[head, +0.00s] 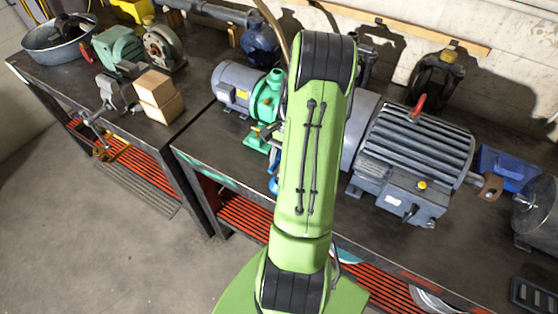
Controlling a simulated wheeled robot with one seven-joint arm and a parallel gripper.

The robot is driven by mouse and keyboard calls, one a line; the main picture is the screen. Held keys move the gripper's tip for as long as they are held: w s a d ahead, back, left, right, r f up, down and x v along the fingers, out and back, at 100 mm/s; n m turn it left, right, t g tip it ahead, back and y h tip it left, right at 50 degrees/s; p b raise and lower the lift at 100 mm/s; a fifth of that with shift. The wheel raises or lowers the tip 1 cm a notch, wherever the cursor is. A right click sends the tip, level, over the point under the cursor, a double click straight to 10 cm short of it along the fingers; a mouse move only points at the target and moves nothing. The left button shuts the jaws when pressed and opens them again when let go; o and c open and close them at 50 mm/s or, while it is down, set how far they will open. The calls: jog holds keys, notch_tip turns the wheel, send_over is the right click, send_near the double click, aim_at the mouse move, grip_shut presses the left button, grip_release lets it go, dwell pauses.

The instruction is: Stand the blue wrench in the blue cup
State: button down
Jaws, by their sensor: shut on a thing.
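My green arm rises through the middle of the head view and hides what lies behind it. My gripper does not show; the arm covers the place where it would be. A small bright blue piece (273,182) shows at the left edge of my arm, near the front of the bench. Too little of it shows to tell whether it is the blue cup or the blue wrench. No other part of a blue wrench or a blue cup can be made out.
A green pump (264,98) with a grey motor (235,84) stands left of my arm. The dark bench top (215,150) is partly clear.

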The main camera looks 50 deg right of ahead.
jog(key=shift+f+b, duration=1.15)
jog(key=shift+f, duration=0.65)
jog(key=c, duration=0.9)
grip_release()
jog(key=shift+r, duration=0.1)
notch_tip(320, 180, up, 6)
jog(key=p, duration=0.5)
jog(key=shift+p, duration=0.3)
